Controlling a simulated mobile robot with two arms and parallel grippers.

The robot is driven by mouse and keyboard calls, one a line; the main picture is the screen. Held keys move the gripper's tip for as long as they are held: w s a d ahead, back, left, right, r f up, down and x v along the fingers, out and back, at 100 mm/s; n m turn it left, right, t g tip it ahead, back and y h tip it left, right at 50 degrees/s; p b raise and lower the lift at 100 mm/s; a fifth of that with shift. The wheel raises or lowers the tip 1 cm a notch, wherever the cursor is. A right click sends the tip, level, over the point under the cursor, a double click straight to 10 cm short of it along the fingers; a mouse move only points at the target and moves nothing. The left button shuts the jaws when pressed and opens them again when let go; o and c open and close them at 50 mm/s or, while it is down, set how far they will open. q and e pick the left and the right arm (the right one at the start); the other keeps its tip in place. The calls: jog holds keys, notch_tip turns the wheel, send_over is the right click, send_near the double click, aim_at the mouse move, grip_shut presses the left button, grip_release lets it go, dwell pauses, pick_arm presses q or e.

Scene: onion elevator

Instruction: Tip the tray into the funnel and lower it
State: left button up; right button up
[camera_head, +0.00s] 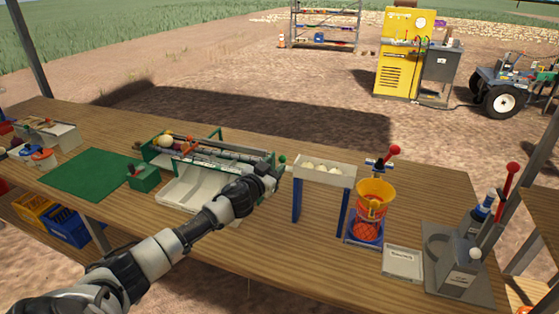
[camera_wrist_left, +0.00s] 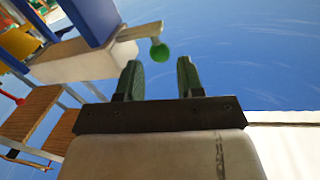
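The pale tray (camera_head: 325,180) sits level on blue posts (camera_head: 342,212) and holds several whitish onions (camera_head: 322,167). A green ball knob (camera_head: 282,158) sticks out at its left end. The orange funnel (camera_head: 375,190) stands right of the tray, above a red net (camera_head: 366,230). My left gripper (camera_head: 273,169) is just left of the knob. In the left wrist view its two fingers (camera_wrist_left: 159,72) are apart and empty. The green knob (camera_wrist_left: 158,52) shows just beyond the fingertips, between them, with the tray's side (camera_wrist_left: 85,62) to the left. My right gripper is out of view.
A green-framed sorting machine (camera_head: 230,155) with a white chute (camera_head: 190,190) lies left of the tray. A small white box (camera_head: 402,263) and a grey lever stand (camera_head: 455,265) are right of the funnel.

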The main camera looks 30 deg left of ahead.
aim_at(280, 161)
pick_arm(q)
jog(key=shift+w, duration=1.65)
grip_shut()
